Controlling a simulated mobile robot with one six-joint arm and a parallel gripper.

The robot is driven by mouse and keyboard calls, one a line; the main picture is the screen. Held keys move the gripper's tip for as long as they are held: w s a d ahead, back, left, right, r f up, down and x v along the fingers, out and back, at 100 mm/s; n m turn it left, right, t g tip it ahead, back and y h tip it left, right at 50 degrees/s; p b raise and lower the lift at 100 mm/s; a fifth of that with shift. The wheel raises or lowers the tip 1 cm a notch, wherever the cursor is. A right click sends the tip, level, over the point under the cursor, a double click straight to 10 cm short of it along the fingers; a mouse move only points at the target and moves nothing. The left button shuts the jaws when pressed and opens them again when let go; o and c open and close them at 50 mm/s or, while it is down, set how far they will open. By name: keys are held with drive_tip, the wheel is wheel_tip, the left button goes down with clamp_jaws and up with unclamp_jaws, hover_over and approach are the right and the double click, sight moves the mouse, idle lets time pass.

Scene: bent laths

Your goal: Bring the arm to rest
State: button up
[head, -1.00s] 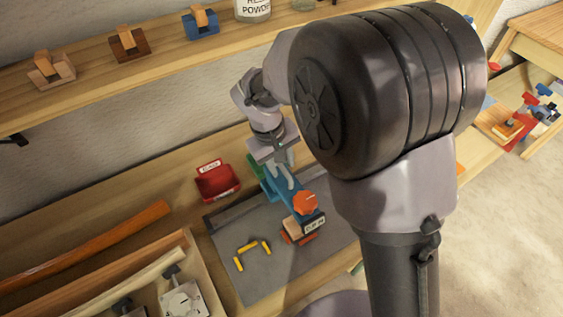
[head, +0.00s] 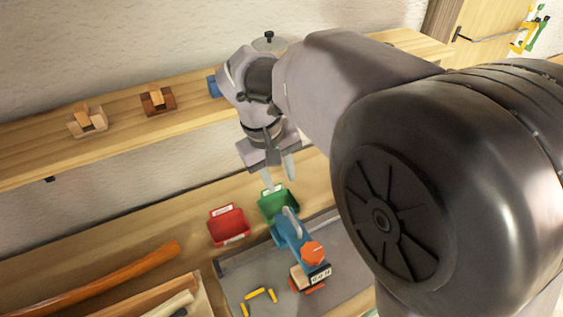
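My gripper (head: 279,181) points down above the bench, over the green bin (head: 279,206). Its two light fingers are spread apart with nothing visible between them. My arm reaches in from the right and hides much of the right side of the view. Below the gripper, a blue clamp-like tool (head: 290,235) with an orange knob (head: 313,253) stands on the grey mat (head: 350,265). The fingers appear apart from the tool.
A red bin (head: 228,226) sits left of the green bin. Small yellow pieces (head: 259,295) lie on the mat. A bent orange-brown lath (head: 95,280) lies at the lower left. A wall shelf (head: 50,150) holding small wooden blocks (head: 158,100) runs behind the arm.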

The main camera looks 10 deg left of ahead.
idle(0.4)
drive_tip(key=s+d+f+m+t+y+b, duration=0.2)
drive_tip(key=s+d+f+m+b, duration=0.3)
drive_tip(key=s+d+b, duration=0.3)
drive_tip(key=s+d+f+m+t+y+b, duration=0.1)
drive_tip(key=s+d+f+m+b, duration=0.4)
drive_tip(key=d, duration=0.5)
drive_tip(key=s+m+t+b, duration=0.1)
drive_tip(key=s+b, duration=0.1)
drive_tip(key=s, duration=0.1)
drive_tip(key=shift+s+m+y+b, duration=0.35)
drive_tip(key=shift+m+y+b, duration=0.05)
idle(0.8)
